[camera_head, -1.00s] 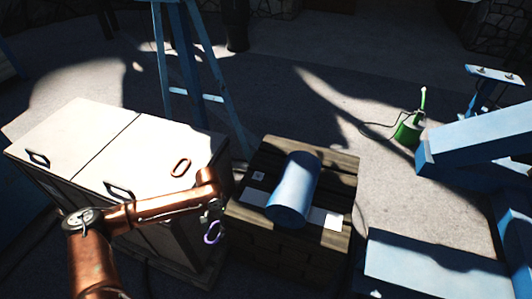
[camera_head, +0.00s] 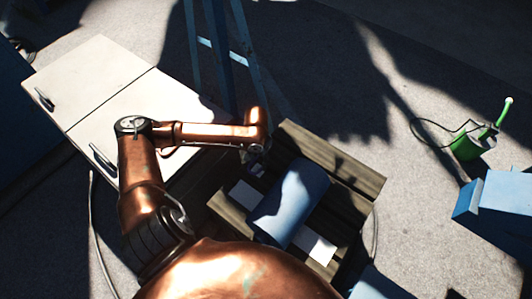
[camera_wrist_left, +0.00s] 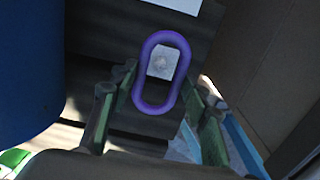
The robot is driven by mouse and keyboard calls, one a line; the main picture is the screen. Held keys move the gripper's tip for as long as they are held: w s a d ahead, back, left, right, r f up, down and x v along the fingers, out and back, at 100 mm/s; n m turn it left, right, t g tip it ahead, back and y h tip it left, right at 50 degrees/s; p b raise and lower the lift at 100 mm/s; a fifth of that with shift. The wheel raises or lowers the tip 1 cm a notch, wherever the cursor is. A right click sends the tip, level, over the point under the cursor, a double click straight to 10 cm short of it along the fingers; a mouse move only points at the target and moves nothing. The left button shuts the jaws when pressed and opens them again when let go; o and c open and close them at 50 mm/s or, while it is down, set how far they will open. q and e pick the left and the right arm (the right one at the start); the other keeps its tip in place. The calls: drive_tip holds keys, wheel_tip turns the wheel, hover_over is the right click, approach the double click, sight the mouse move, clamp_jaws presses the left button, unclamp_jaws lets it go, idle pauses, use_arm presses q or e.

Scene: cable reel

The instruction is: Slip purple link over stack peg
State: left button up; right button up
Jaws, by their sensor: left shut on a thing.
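The purple link (camera_wrist_left: 153,107) is an upright elongated ring in the left wrist view. My left gripper (camera_wrist_left: 165,92) is shut on it, with a finger at each side of its lower part. In the head view, my left gripper (camera_head: 257,158) is at the left edge of the wooden crate (camera_head: 355,178), beside the blue cylinder (camera_head: 292,198). The link cannot be made out there. A pale square tag (camera_wrist_left: 163,63) shows through the link's opening. I cannot make out a stack peg. My right gripper is not in view.
A white cabinet (camera_head: 92,75) stands left of the crate. A blue stand (camera_head: 218,55) is behind it. White sheets (camera_head: 314,246) lie by the cylinder. A green can (camera_head: 466,148) with a cable is on the floor at right. Open floor lies between crate and can.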

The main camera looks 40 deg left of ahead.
sight(258, 168)
use_arm(q)
drive_tip(key=shift+r, duration=0.1)
drive_tip(key=shift+f, duration=0.2)
drive_tip(key=shift+s+f, duration=0.1)
drive_tip(key=shift+f, duration=1.85)
drive_tip(key=shift+f, duration=0.35)
drive_tip(key=o, duration=1.6)
wheel_tip(258, 168, up, 12)
drive_tip(key=shift+f, duration=0.1)
